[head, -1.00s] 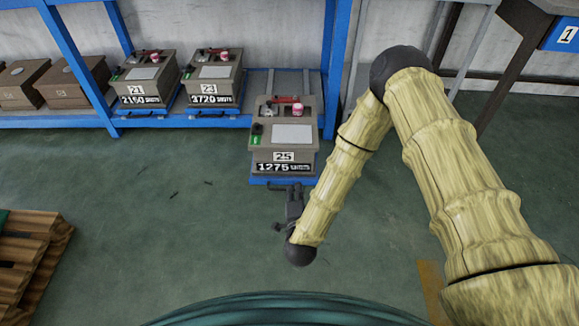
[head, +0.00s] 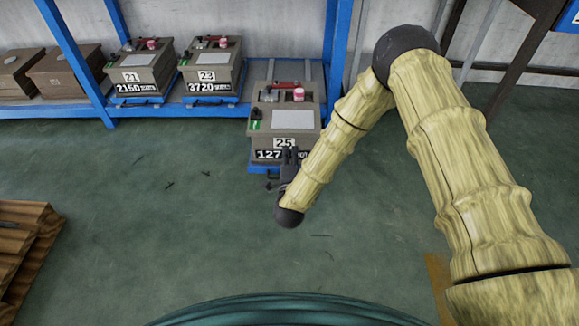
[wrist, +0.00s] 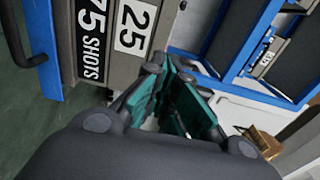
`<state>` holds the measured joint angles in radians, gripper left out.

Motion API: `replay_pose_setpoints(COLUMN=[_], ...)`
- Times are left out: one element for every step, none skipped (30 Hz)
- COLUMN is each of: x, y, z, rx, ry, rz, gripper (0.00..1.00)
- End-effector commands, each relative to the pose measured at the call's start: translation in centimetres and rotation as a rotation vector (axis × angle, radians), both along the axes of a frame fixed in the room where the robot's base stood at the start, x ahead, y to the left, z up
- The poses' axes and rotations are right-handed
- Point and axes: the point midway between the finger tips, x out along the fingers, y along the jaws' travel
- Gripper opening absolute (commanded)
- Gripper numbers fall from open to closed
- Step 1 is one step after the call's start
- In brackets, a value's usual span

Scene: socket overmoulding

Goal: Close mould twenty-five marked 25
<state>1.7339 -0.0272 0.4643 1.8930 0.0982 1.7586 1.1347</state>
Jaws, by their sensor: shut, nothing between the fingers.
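Mould 25 (head: 263,142) is a grey-brown box on a blue pull-out tray (head: 258,170) that stands forward of the rack. Its front has a white 25 label and a black shots plate, and both also show in the wrist view (wrist: 135,25).
Moulds 21 (head: 140,75) and 23 (head: 212,72) sit further back on the blue rack (head: 160,113). Plainer brown boxes (head: 65,75) stand left of them. The green floor in front is mostly clear.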

Motion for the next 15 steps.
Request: replay_pose_setpoints(x=[0.9,1.4,2.0,2.5,3.0,3.5,3.9,4.2,4.7,5.0,5.2,5.5,5.7,5.8,6.0], y=[0.0,0.0,0.0,0.0,0.0,0.0,0.0,0.0,0.0,0.0,0.0,0.0,0.0,0.0,0.0], z=[-0.3,-0.3,-0.3,-0.3,-0.3,-0.3,-0.3,-0.3,-0.3,-0.3,-0.2,-0.2,-0.2,-0.1,-0.1], rx=[0.0,-0.001,-0.001,-0.001,-0.001,-0.001,-0.001,-0.001,-0.001,-0.001,-0.001,-0.002,-0.002,-0.001,-0.002], ry=[-0.003,-0.003,-0.002,-0.003,-0.003,-0.002,-0.002,-0.002,-0.001,-0.002,-0.002,-0.002,-0.001,0.0,0.0], rz=[-0.001,-0.001,-0.001,-0.002,-0.001,-0.001,-0.001,-0.001,0.0,0.0,0.0,0.0,0.0,0.0,0.0], gripper=[0.0,0.0,0.0,0.0,0.0,0.0,0.0,0.0,0.0,0.0,0.0,0.0,0.0,0.0,0.0])
